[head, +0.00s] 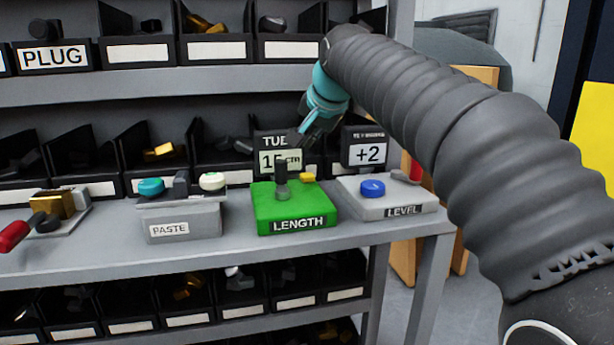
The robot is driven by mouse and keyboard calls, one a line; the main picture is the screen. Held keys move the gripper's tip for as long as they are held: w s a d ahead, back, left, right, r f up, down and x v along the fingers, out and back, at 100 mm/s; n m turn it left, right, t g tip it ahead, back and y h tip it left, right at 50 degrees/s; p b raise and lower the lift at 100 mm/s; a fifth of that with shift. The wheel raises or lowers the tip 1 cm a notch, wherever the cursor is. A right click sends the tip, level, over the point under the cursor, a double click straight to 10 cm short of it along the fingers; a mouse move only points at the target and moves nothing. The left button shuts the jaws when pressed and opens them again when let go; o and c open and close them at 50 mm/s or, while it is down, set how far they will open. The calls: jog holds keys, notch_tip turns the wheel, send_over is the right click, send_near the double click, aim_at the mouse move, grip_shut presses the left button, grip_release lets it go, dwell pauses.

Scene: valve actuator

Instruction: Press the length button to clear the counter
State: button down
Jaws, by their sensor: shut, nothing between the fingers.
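The green length box (262,211) stands on the grey shelf, with the label LENGTH on its front. A dark upright lever or knob (281,184) and a small yellow button (307,178) are on its top. Behind it the counter display (278,158) reads "TUB…" and about "15 cm", partly covered. My gripper (302,138) is shut and empty, above and behind the green box, in front of the display's upper right corner. It appears apart from the yellow button. My arm comes in from the right.
Right of the green box is a grey LEVEL box (405,196) with a blue knob (373,188) and a display (364,152) reading +2. Left are a grey PASTE box (180,219) and a red-handled valve (14,236). Black bins line the shelves behind and below.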

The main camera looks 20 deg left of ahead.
aim_at(309, 176)
jog(key=shift+f+b, duration=1.25)
jog(key=shift+f, duration=0.95)
jog(key=shift+f, duration=0.15)
jog(key=shift+f, duration=0.3)
jog(key=shift+f+b, duration=0.5)
jog(key=shift+b, duration=0.05)
dwell(0.6)
jog(key=shift+r, duration=0.15)
jog(key=shift+r+p, duration=0.8)
jog(key=shift+p, duration=0.2)
